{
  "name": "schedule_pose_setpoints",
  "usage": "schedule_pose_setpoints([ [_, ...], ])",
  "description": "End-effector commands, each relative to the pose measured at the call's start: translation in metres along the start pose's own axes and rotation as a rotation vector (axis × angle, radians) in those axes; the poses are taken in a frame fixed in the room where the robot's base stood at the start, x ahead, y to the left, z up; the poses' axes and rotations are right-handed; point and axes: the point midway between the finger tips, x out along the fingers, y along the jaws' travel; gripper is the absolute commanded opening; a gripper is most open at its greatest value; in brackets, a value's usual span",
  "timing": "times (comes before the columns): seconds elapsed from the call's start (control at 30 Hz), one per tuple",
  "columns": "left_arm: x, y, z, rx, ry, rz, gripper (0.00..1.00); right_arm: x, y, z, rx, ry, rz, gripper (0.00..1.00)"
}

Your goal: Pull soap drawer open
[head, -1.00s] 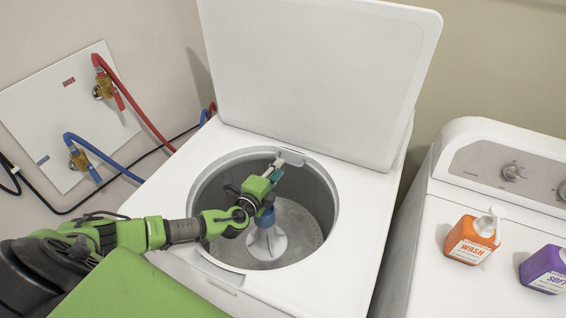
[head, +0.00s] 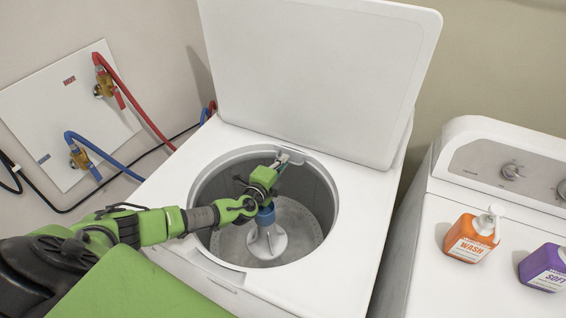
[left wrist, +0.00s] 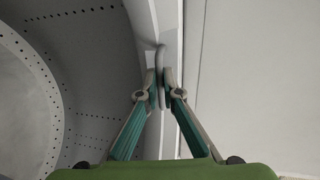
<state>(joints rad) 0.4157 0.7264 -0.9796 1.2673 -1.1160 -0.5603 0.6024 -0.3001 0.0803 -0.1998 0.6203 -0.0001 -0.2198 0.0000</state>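The soap drawer (head: 297,158) is a small pale piece at the back rim of the washer's round opening in the head view. Its thin grey handle (left wrist: 161,58) stands out from the rim in the left wrist view. My left gripper (head: 282,159) reaches over the tub to the drawer. In the left wrist view its teal fingers (left wrist: 159,88) converge, with one tip on each side of the handle, closed around it. The fingers and arm hide part of the drawer. My right gripper is not in view.
The washer (head: 340,215) has its lid (head: 320,75) raised behind the opening. An agitator (head: 267,243) stands in the tub below my arm. An orange bottle (head: 471,240) and a purple bottle (head: 545,268) stand on the machine at right. Hoses run along the left wall.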

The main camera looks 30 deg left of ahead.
Motion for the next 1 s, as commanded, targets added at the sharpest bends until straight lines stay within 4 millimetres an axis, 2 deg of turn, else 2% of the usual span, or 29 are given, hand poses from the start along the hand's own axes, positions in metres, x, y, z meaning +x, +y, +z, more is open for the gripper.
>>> schedule_pose_setpoints([
  [0.17,-0.011,0.005,-0.001,0.000,0.002,0.004,0.00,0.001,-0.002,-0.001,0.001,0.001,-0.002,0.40],
  [0.5,-0.062,0.017,-0.001,-0.001,0.003,0.005,0.00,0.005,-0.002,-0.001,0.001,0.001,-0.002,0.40],
  [0.63,-0.069,0.017,-0.001,0.000,0.002,0.003,0.00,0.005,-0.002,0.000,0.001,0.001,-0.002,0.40],
  [0.93,-0.069,0.015,-0.001,0.001,0.002,0.001,0.00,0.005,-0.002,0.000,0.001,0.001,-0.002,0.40],
  [1.0,-0.069,0.015,-0.001,0.000,0.002,0.001,0.21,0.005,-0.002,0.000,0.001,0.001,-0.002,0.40],
])
